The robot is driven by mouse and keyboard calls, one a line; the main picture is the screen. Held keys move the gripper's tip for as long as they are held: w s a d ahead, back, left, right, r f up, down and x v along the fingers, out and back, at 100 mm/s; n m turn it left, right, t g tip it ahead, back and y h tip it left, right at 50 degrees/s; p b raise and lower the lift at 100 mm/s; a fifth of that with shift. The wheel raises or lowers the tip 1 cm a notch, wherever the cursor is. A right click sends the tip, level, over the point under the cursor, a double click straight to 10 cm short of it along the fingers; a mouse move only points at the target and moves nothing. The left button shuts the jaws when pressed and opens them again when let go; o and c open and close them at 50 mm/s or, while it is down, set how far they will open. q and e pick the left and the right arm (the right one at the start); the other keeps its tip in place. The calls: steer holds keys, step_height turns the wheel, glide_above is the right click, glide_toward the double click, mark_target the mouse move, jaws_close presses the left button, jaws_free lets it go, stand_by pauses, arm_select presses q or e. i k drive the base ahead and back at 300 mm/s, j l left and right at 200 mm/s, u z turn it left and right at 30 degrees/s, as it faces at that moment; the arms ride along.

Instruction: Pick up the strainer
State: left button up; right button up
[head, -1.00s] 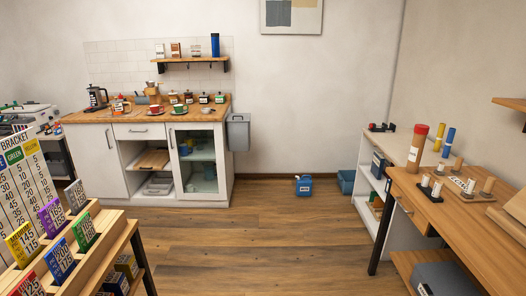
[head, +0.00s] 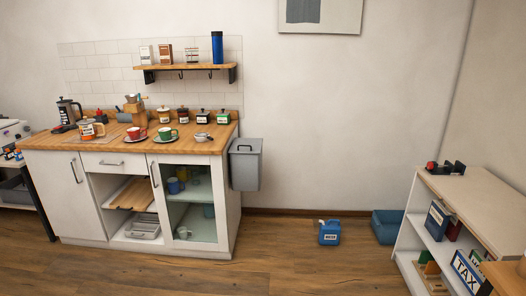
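A small grey metal item (head: 203,137) that looks like the strainer lies near the right front end of the wooden counter (head: 90,144), right of the green cup (head: 164,134). It is small in view, so its exact shape is hard to tell. Neither of my grippers is in view.
A red cup (head: 136,133), several jars and a French press (head: 68,112) stand on the counter. A grey bin (head: 245,165) hangs at its right end. A blue canister (head: 329,232) and a white shelf unit (head: 480,190) stand to the right. The floor in front is clear.

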mark_target(198, 134)
steer(key=i+u, duration=0.2)
steer(key=i, duration=0.4)
steer(key=i+u, duration=0.2)
steer(key=i, duration=0.4)
steer(key=i+l+u, duration=0.2)
steer(key=i, duration=0.35)
steer(key=i+j+z, duration=0.45)
steer(key=i+j, duration=0.5)
steer(key=i, duration=0.15)
